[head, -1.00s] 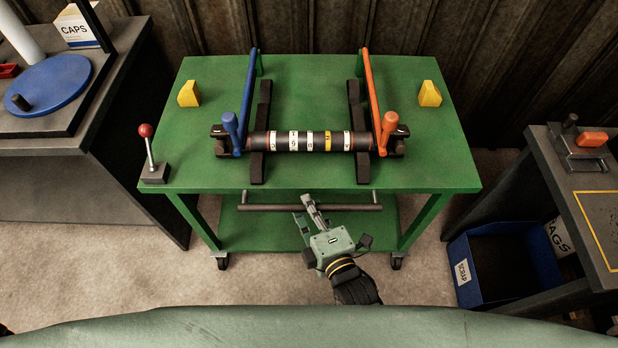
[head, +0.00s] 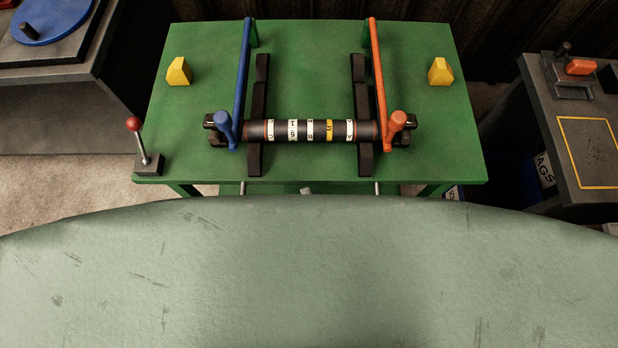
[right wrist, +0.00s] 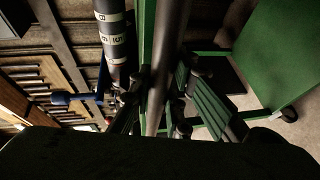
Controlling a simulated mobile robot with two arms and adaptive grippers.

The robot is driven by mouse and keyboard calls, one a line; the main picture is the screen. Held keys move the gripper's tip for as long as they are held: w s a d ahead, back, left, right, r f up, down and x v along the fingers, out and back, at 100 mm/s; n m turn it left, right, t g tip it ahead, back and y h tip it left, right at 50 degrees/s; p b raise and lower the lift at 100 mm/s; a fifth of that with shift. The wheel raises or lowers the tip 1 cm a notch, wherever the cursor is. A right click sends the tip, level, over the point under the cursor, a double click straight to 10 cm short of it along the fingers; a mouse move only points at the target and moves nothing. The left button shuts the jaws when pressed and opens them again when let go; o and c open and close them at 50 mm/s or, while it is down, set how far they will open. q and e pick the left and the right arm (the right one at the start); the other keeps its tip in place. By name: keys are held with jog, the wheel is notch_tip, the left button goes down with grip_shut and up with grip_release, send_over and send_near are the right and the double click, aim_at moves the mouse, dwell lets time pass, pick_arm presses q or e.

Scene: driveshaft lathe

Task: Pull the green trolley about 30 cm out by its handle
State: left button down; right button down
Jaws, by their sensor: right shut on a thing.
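The green trolley (head: 310,70) stands in the middle of the head view, its front edge close to my body. The two stubs of its handle (head: 243,188) show below that edge; my body hides the bar there. In the right wrist view the dark handle bar (right wrist: 168,70) runs between the fingers of my right gripper (right wrist: 165,112), which is shut on it. In the head view only a small grey tip of the right gripper (head: 306,190) shows. My left gripper is not in view.
The shaft (head: 310,131) lies across two black supports on the trolley, between a blue lever (head: 240,90) and an orange lever (head: 379,80). A red-knobbed stick (head: 140,138) stands at the front left corner. Dark benches flank the trolley on the left (head: 45,95) and right (head: 540,140).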

jog(key=shift+s, duration=0.35)
jog(key=c, duration=1.6)
grip_release()
jog(key=shift+c, duration=0.2)
jog(key=v, duration=1.2)
jog(key=shift+r, duration=0.1)
